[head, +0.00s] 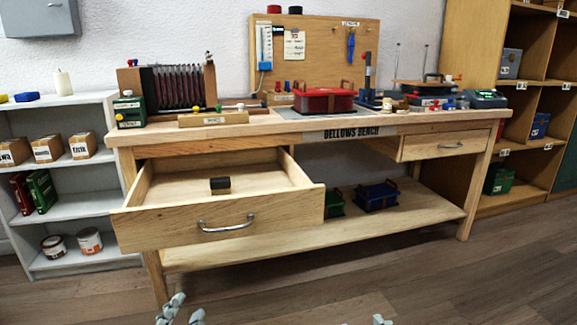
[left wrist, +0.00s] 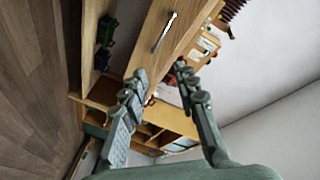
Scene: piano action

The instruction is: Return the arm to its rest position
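My left gripper (head: 185,309) shows at the bottom edge of the head view, low in front of the bench and apart from it. In the left wrist view its two fingers (left wrist: 160,74) are spread with nothing between them. Most of my left arm is outside the head view. Only small tips of my right gripper (head: 379,320) show at the bottom edge, right of the left one; its opening cannot be made out.
The left drawer (head: 270,229) of the wooden bench (head: 285,124) is pulled out, with a dark block (head: 220,185) inside. Shelves stand either side. The floor (head: 400,280) in front is clear.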

